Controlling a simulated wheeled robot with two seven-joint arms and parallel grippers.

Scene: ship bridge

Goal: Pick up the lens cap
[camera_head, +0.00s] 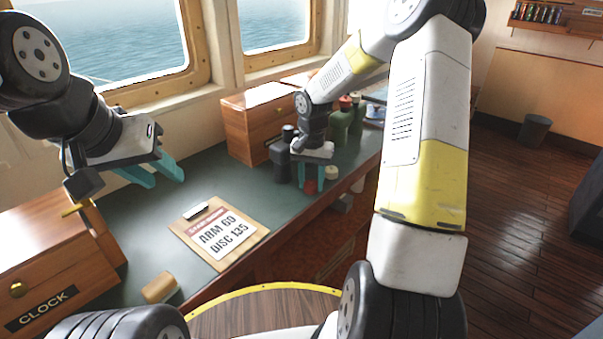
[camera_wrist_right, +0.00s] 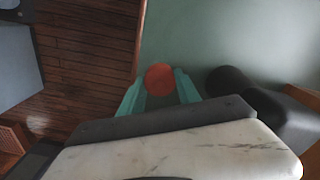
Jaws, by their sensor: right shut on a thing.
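A round orange-red piece, which I take to be the lens cap (camera_wrist_right: 159,78), sits between the teal fingertips of my right gripper (camera_wrist_right: 160,90) in the right wrist view. In the head view a small red patch of it (camera_head: 310,187) shows between the fingers of the right gripper (camera_head: 309,180), low at the counter's right part. The right gripper is shut on it. Whether it touches the counter I cannot tell. My left gripper (camera_head: 156,180) is open and empty above the counter at the left.
Black objects (camera_head: 280,160) stand close left of my right gripper, and dark green bottles (camera_head: 340,125) stand behind it. A wooden box (camera_head: 255,122) is at the back. A clipboard (camera_head: 220,233) lies mid-counter, with a CLOCK box (camera_head: 50,262) at left.

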